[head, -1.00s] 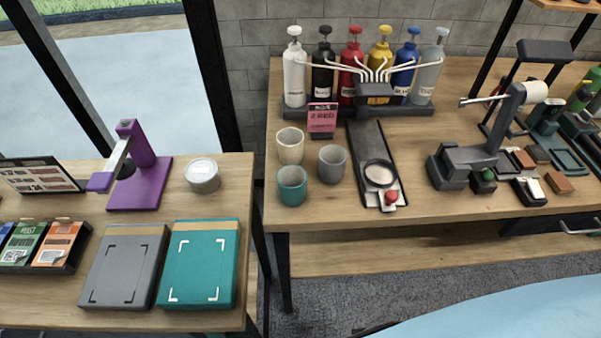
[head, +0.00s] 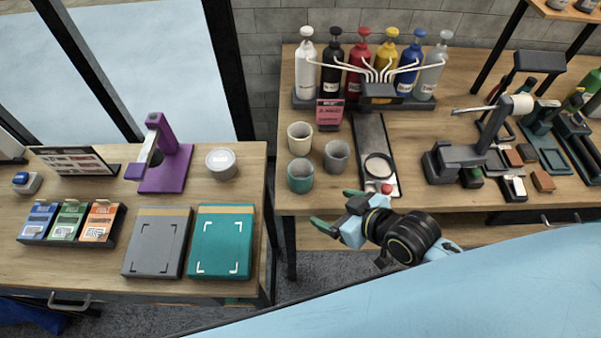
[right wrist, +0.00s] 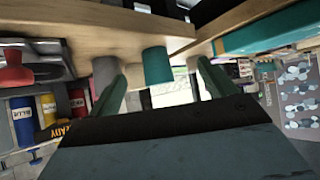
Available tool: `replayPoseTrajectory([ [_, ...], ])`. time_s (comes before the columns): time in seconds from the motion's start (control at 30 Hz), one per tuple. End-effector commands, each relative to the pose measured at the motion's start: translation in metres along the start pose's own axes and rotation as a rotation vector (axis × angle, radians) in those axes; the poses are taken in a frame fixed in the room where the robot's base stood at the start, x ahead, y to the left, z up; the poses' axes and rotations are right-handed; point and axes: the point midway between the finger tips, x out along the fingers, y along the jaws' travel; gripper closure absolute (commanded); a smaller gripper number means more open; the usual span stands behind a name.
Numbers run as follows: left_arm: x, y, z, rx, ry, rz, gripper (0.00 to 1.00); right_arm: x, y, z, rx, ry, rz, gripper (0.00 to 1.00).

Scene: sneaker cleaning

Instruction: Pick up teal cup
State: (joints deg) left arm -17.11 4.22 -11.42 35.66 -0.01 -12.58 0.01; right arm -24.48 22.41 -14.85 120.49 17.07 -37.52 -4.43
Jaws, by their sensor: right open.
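The teal cup (head: 300,175) stands upright at the front left edge of the right-hand table. It also shows in the right wrist view, as a teal cup (right wrist: 157,66) between my two green fingers. My right gripper (head: 334,208) is open and empty, in front of the table edge and to the right of the cup, not touching it. My left gripper is not in view.
A beige cup (head: 300,139) stands behind the teal cup, and a grey cup (head: 336,156) behind it to the right. A black tray (head: 370,135) with a round ring lies right of them. Pump bottles (head: 355,69) line the back.

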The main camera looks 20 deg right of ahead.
Motion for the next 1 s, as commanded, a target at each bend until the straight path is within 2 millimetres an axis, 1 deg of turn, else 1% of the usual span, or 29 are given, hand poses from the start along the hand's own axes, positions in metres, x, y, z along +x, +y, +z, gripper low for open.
replayPoseTrajectory([
  [0.1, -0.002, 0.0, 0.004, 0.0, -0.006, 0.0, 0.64, 0.004, 0.005, -0.014, -0.019, 0.101, -0.02, 0.17],
  [0.2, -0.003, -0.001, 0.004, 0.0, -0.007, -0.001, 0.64, 0.005, 0.009, -0.025, -0.027, 0.175, -0.032, 0.17],
  [0.37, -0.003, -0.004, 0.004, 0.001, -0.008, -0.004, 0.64, 0.007, 0.014, -0.035, -0.03, 0.247, -0.04, 0.17],
  [0.47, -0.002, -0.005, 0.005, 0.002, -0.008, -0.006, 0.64, 0.019, 0.015, -0.04, -0.028, 0.26, -0.04, 0.17],
  [0.6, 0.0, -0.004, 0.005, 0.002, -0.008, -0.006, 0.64, 0.046, 0.013, -0.047, -0.027, 0.26, -0.04, 0.17],
  [0.73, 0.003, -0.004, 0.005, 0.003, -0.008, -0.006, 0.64, 0.068, 0.013, -0.053, -0.028, 0.258, -0.04, 0.17],
  [0.83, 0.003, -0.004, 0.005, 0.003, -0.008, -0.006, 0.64, 0.079, 0.012, -0.055, -0.028, 0.257, -0.041, 0.17],
  [1.0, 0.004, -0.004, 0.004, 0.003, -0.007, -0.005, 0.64, 0.089, 0.013, -0.059, -0.029, 0.256, -0.04, 0.17],
])
